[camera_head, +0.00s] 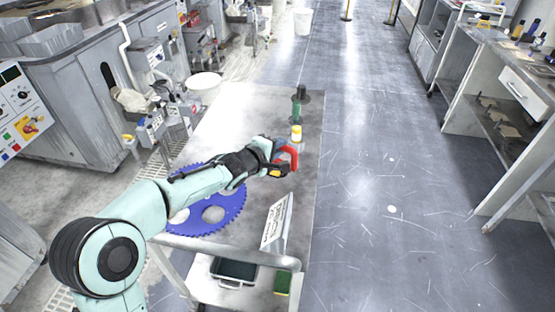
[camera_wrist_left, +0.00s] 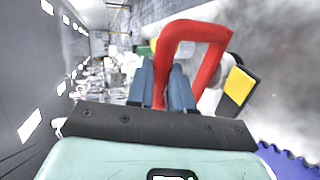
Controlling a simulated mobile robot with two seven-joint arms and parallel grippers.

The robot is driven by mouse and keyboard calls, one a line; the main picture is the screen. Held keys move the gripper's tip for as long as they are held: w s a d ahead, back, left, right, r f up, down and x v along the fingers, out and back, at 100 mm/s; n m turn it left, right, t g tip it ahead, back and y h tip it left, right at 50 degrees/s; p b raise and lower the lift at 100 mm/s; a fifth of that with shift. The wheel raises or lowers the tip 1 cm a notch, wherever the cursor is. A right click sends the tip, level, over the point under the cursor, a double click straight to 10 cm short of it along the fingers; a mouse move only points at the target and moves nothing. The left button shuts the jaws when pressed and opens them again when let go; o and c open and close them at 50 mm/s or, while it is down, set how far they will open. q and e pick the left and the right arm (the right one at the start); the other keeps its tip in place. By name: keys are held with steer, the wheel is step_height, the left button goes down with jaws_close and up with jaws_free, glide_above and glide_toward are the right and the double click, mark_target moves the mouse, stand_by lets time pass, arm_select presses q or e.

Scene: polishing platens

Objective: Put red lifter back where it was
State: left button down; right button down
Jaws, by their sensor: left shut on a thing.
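The red lifter (camera_head: 292,153) is a red loop-shaped handle above the grey metal cart top. My left gripper (camera_head: 272,158) is shut on it. In the left wrist view, the red lifter (camera_wrist_left: 222,50) stands up between the two blue-grey fingers of my left gripper (camera_wrist_left: 163,88). A small black and yellow block (camera_wrist_left: 238,88) shows beside the handle; I cannot tell whether it is part of the lifter. Whether the lifter touches the cart is hidden. My right gripper is not in view.
A blue toothed disc with round holes (camera_head: 232,208) lies on the cart top (camera_head: 235,110), partly under my arm. A yellow-topped bottle (camera_head: 296,133) and a green bottle (camera_head: 297,110) stand just beyond the lifter. A white sign (camera_head: 277,222) stands at the near edge.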

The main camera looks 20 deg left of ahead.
arm_select(q)
steer(key=shift+f+b, duration=1.1)
steer(key=shift+f, duration=0.3)
steer(key=shift+f, duration=0.2)
steer(key=c, duration=1)
jaws_free()
steer(key=shift+f, duration=0.2)
steer(key=shift+s+r, duration=0.15)
steer(key=shift+r, duration=0.15)
steer(key=shift+p+v, duration=2.65)
steer(key=shift+v, duration=3.2)
